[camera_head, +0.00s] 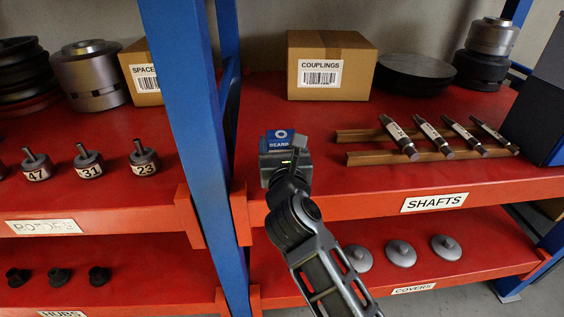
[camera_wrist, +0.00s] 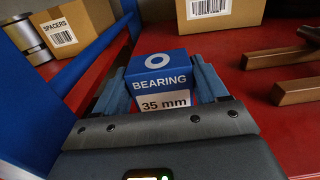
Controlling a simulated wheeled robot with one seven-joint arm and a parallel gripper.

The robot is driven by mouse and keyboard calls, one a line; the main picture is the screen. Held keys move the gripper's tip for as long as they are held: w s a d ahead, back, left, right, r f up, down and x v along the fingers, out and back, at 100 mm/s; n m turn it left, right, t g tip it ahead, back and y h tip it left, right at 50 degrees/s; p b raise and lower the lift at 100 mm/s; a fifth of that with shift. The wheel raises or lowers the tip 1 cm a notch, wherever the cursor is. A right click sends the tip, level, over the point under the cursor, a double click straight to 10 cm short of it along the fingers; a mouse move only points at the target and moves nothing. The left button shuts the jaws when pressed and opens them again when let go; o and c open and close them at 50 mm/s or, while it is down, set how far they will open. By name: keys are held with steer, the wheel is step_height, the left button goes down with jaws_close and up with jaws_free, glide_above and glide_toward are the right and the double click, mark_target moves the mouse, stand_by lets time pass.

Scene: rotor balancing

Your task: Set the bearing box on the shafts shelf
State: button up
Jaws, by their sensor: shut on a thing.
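The bearing box is a small blue box with a white ring and the words BEARING and 35 mm. It shows between the fingers in the wrist view (camera_wrist: 160,75), and its blue top shows in the head view (camera_head: 280,136). My gripper (camera_wrist: 163,88) is shut on it, one finger on each side. In the head view my gripper (camera_head: 284,160) is over the left front part of the red shafts shelf (camera_head: 350,190), right of the blue post. I cannot tell whether the box touches the shelf. The label SHAFTS (camera_head: 434,202) is on the shelf's front edge.
Several shafts (camera_head: 430,134) lie across two wooden rails (camera_head: 420,151) to the right. A COUPLINGS box (camera_head: 331,66) stands behind. A blue post (camera_head: 190,110) is close on the left. Metal covers (camera_head: 400,252) lie on the lower shelf. Red surface is bare around the gripper.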

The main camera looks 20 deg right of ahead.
steer(key=shift+f+b, duration=0.55)
steer(key=shift+f, duration=1.35)
steer(key=shift+f, duration=0.1)
steer(key=o, duration=1.3)
steer(key=shift+s+a, duration=0.1)
steer(key=shift+s, duration=0.1)
steer(key=v, duration=1.1)
steer(key=shift+s, duration=0.35)
